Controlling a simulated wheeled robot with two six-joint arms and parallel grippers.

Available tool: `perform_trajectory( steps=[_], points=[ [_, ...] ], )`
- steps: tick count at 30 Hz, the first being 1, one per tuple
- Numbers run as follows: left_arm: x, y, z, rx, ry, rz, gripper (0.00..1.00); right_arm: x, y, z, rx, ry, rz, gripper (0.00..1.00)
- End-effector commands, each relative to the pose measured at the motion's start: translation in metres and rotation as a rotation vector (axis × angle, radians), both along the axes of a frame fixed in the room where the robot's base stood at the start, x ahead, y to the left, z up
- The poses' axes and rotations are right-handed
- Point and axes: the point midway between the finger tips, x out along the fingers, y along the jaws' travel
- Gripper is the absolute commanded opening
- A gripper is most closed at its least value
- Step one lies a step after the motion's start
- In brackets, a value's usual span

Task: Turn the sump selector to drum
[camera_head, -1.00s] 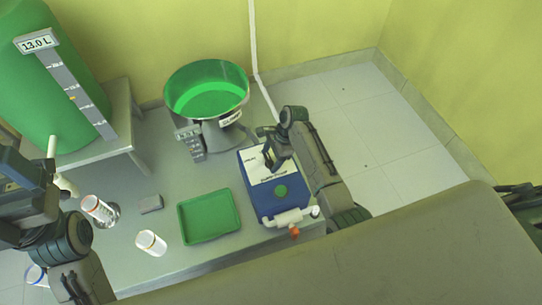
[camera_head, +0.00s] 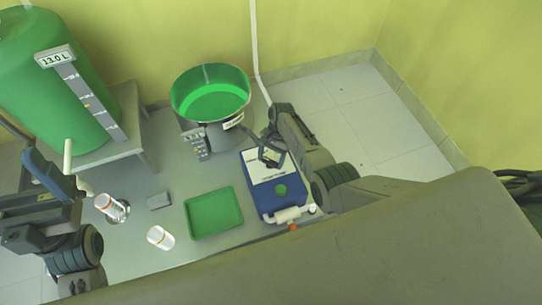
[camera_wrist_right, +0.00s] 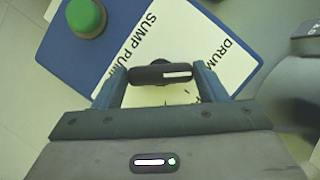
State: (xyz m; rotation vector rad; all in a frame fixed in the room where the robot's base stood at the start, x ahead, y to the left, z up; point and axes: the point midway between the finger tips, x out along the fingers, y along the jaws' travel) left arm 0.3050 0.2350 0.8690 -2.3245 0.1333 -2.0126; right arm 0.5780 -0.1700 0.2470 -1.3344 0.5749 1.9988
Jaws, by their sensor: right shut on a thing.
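The sump pump box (camera_head: 259,205) is blue with a white top plate, and stands on the bench. Its selector (camera_wrist_right: 150,74) is a dark bar handle with a white mark on its right half, in the right wrist view. The word DRUM (camera_wrist_right: 230,64) is printed up and right of the handle. My right gripper (camera_head: 269,157) is over the plate; in the right wrist view its blue fingers (camera_wrist_right: 162,80) are shut on the handle's two ends. My left gripper (camera_head: 62,182) is at the far left, its jaw opening unclear.
A green button (camera_head: 281,190) is on the box, with white pipework in front. A green tray (camera_head: 214,225) lies left of it. A green-filled vessel (camera_head: 211,92) stands behind.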

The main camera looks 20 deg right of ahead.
Motion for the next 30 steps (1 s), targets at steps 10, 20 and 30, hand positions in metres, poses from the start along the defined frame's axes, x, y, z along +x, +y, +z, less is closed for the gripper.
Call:
perform_trajectory(
  steps=[10,20,30],
  points=[
    [-0.0011,-0.0001,-0.0001,-0.001,0.013,0.001,0.98,-0.0004,-0.0004,-0.0004,0.0,0.002,0.077,0.43],
    [-0.0009,-0.0001,0.001,-0.002,0.009,0.001,0.98,-0.0005,-0.0005,-0.0007,-0.002,0.002,0.08,0.43],
    [-0.0008,0.0,0.0023,-0.003,0.004,0.002,0.98,0.0001,-0.0001,-0.0004,-0.001,0.001,0.078,0.87]
  ],
)
